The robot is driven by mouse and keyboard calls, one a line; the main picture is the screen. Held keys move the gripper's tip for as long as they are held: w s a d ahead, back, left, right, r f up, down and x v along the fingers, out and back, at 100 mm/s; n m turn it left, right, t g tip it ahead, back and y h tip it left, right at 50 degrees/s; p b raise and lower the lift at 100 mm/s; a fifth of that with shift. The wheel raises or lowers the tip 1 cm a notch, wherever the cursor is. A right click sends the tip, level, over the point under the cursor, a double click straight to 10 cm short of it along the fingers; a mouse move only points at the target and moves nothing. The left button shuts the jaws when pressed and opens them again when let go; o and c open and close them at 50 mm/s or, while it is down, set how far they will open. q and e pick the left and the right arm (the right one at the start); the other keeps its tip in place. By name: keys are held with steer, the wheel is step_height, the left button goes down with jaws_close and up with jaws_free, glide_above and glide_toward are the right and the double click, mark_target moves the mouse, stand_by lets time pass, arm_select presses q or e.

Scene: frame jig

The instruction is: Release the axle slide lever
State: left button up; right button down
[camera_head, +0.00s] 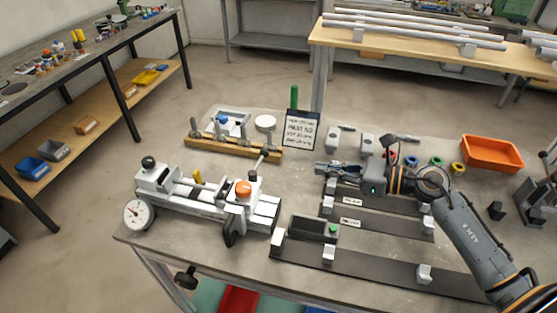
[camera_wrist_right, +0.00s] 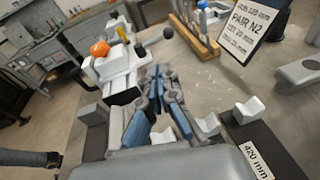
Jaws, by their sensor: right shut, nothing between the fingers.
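The jig (camera_head: 180,203) is a pale grey metal fixture with an orange knob (camera_head: 243,188), a black handle (camera_head: 231,232) hanging at its front and a dial gauge (camera_head: 137,214) at its left end. A grey lever rod (camera_head: 262,160) rises at its right rear; I cannot tell which part is the axle slide lever. My right gripper (camera_head: 322,170) is shut and empty, apart from the jig and to its right, pointing left. In the right wrist view, its fingers (camera_wrist_right: 160,76) point toward the jig's orange knob (camera_wrist_right: 99,48) and black handle (camera_wrist_right: 85,79). My left gripper is out of view.
A wooden rack (camera_head: 232,147) with upright tools and a printed sign (camera_head: 301,130) stand behind the jig. Dark rails with pale V-blocks (camera_head: 385,268) lie below my right arm. An orange bin (camera_head: 491,152) is at the right. Bare tabletop separates jig and gripper.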

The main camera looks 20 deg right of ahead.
mark_target(259, 165)
steer(key=p+x, duration=0.4)
steer(key=x, duration=0.8)
steer(key=shift+w+a+p, duration=0.15)
steer(key=shift+a+p, duration=0.15)
steer(key=shift+p, duration=0.05)
steer(key=shift+w+a+f, duration=0.2)
steer(key=shift+w+a, duration=0.15)
steer(key=shift+a, duration=0.05)
steer(key=b, duration=0.2)
steer(key=w+n+g+b, duration=0.1)
steer(key=b, duration=0.1)
steer(key=shift+a+f+y+b, duration=0.3)
steer(key=shift+f+y+b, duration=0.1)
steer(key=shift+a+r+n+g+b, duration=0.1)
steer(key=shift+r+n+g+b, duration=0.1)
steer(key=shift+n+g+b, duration=0.3)
steer(key=shift+r, duration=0.1)
